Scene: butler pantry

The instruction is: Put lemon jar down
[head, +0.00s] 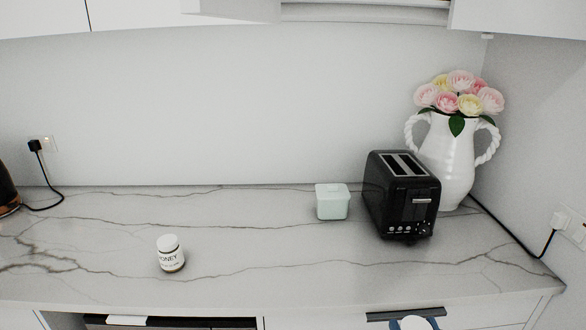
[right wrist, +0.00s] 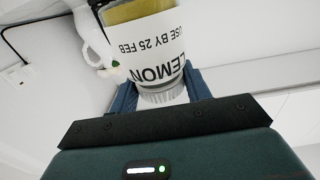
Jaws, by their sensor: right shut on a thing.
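The lemon jar (right wrist: 158,45) has a white label reading "LEMON" and "USE BY 25 FEB", yellow contents and a white ribbed lid; it appears upside down in the right wrist view. My right gripper (right wrist: 160,92) is shut on it near the lid, with one blue finger on each side. In the head view my right gripper (head: 414,323) is at the bottom edge, right of centre, in front of the counter; only the jar's white top shows between its fingers. My left gripper is not in view.
The marble counter (head: 270,262) has a honey jar (head: 170,254) at left, a pale green lidded box (head: 332,202), a black toaster (head: 402,195) and a white flower vase (head: 452,160) at right. The counter's middle front is clear. Cabinets hang above.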

